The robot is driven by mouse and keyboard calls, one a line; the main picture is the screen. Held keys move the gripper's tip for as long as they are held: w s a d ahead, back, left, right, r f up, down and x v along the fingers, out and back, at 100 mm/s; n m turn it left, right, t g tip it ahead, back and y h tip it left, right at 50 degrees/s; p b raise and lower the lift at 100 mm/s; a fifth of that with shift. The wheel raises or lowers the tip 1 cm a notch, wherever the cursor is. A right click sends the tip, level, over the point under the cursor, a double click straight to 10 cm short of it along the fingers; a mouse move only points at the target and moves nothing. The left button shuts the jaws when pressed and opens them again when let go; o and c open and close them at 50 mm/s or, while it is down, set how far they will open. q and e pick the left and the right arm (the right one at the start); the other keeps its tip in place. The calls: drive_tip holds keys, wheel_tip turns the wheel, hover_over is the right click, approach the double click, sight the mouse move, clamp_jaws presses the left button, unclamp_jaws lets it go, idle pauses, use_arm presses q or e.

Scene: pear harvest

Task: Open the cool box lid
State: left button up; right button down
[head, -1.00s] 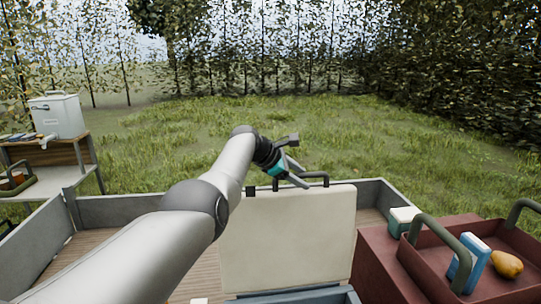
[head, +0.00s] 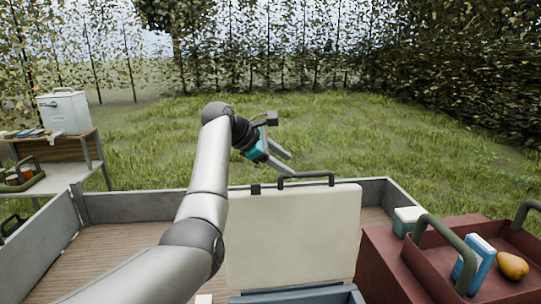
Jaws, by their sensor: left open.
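The cool box lid (head: 295,238) is a cream panel that stands upright, raised from the blue-grey cool box (head: 297,297), of which only the rim shows at the bottom edge. A dark handle (head: 305,176) sits along the lid's top edge. My left gripper (head: 284,163) is open and empty, above the handle and apart from it. My left arm passes to the left of the lid. The inside of the cool box is mostly out of view. My right gripper is not in view.
A red tray (head: 427,268) with a blue-and-white carton (head: 474,264) and a pear (head: 512,266) is at the right. A small green-and-white box (head: 407,221) stands behind it. Grey trailer walls (head: 130,207) surround a plank floor. A table (head: 62,178) with a white container (head: 63,112) is at the left.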

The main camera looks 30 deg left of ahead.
use_arm(q)
drive_tip(key=shift+b+v, duration=0.4)
drive_tip(key=shift+v, duration=2.15)
